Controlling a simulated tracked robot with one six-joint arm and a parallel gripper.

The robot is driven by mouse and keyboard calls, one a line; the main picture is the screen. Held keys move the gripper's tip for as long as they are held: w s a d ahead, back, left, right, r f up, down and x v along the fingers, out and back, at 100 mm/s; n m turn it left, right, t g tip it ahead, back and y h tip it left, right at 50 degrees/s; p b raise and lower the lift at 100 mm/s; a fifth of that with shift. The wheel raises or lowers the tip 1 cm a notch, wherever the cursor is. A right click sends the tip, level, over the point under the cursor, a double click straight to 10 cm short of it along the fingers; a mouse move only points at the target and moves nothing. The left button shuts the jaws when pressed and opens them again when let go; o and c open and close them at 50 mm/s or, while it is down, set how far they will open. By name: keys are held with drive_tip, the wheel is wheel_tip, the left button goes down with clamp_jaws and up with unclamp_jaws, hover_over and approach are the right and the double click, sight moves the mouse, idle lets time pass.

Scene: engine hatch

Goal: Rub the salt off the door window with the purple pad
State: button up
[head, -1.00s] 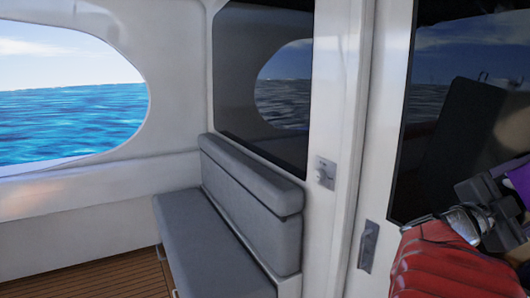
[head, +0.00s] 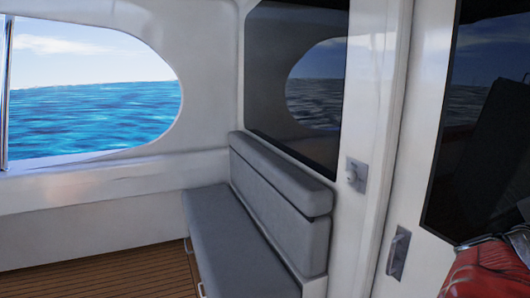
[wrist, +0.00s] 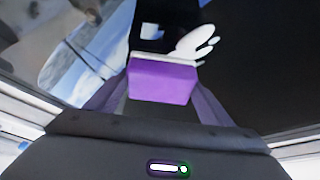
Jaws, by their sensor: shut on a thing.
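The purple pad (wrist: 163,80) is a block with a pale edge on its far side. My gripper (wrist: 160,98) is shut on it, with a finger on either side, in the wrist view. Beyond the pad lies the dark glass of the door window (wrist: 255,70). A white lobed patch (wrist: 195,42), which looks like salt, shows just past the pad and to its right. I cannot tell whether the pad touches the glass. In the head view the door window (head: 485,120) is at the right edge; the gripper and pad are out of that frame.
The white door has a latch handle (head: 398,253). Left of it are another latch (head: 356,174) on the white frame, a dark window (head: 290,80) and a grey bench (head: 235,240). The wooden floor (head: 100,280) is clear at the lower left.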

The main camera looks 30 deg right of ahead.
drive_tip(key=shift+s, duration=1.7)
drive_tip(key=shift+a, duration=0.1)
drive_tip(key=shift+w+d, duration=0.2)
drive_tip(key=shift+w, duration=1.55)
drive_tip(key=shift+w, duration=0.1)
drive_tip(key=shift+w+d, duration=0.15)
drive_tip(key=shift+w, duration=1.45)
